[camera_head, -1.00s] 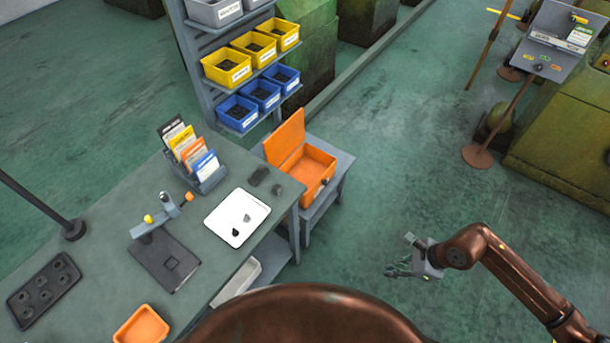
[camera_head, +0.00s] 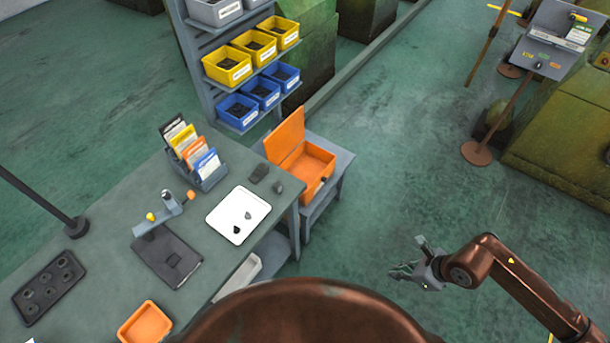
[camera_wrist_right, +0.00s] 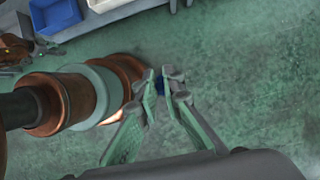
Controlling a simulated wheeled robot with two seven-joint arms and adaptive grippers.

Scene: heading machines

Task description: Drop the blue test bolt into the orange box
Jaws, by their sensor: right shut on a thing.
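My right gripper (camera_head: 408,272) is over the open floor to the right of the bench. In the right wrist view its fingers (camera_wrist_right: 161,84) are shut on a small blue piece, the blue test bolt (camera_wrist_right: 160,87), mostly hidden between the fingertips. The orange box (camera_head: 318,184) stands on a small grey stand beside the bench, with its lid (camera_head: 285,138) raised. The right gripper is well apart from the box, to its right and nearer to me. My left gripper is not in view.
The bench (camera_head: 110,215) holds a white tray (camera_head: 222,217), a card rack (camera_head: 205,180), a dark fixture (camera_head: 170,262) and an orange tray (camera_head: 146,322). A shelf with yellow bins (camera_head: 227,68) and blue bins (camera_head: 238,118) stands behind. Floor between box and gripper is clear.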

